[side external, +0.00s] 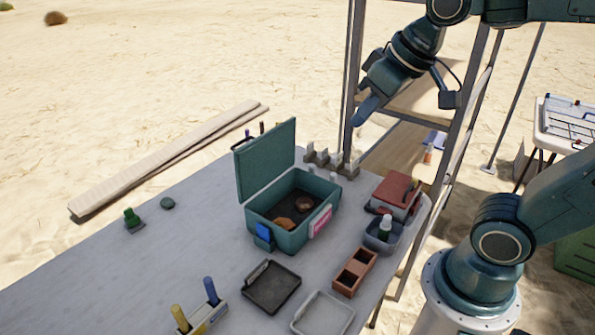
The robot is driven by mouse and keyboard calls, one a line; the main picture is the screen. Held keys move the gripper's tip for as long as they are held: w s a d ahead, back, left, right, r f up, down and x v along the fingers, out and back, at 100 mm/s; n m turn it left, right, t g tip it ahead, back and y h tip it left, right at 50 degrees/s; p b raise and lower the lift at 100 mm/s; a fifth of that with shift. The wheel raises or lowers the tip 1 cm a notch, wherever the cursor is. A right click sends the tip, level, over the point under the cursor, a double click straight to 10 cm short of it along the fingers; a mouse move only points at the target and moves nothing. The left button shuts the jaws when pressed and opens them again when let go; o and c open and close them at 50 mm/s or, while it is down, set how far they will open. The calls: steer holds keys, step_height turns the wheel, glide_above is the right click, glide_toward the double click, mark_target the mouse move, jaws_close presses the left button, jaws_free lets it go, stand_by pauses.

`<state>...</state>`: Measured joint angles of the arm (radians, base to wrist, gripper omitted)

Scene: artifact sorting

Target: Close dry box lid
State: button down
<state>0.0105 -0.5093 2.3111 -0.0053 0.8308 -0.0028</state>
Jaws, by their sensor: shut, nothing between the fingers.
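The dry box (281,238) is a teal case standing on the grey table. Its lid (266,160) is open and stands nearly upright on the left-back side. Inside lie an orange-brown piece (284,224) and a darker brown round piece (304,203). A blue latch (264,232) and a pink label (321,221) show on its outside. My gripper (366,110) is shut and empty, up in the air to the right of the lid and above it in the picture, apart from the box.
A metal-framed shelf (408,100) stands behind my gripper. A red-topped box (392,190), a bin with a bottle (384,232), a brown divided tray (354,272) and a black tray (271,287) sit around the dry box. The table's left part is mostly clear.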

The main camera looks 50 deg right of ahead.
steer(key=w+d+f, duration=0.1)
steer(key=w+f, duration=0.2)
steer(key=w, duration=1.3)
steer(key=w+d+f, duration=0.1)
steer(key=w+f, duration=0.2)
steer(key=w, duration=1.3)
steer(key=shift+w+f+t, duration=0.3)
steer(key=shift+w+t, duration=0.05)
steer(key=shift+t, duration=0.05)
steer(key=shift+d, duration=0.1)
step_height(320, 180, down, 9)
steer(key=w, duration=0.1)
steer(key=shift+w+f, duration=0.15)
steer(key=shift+w, duration=0.1)
steer(key=shift+s, duration=0.2)
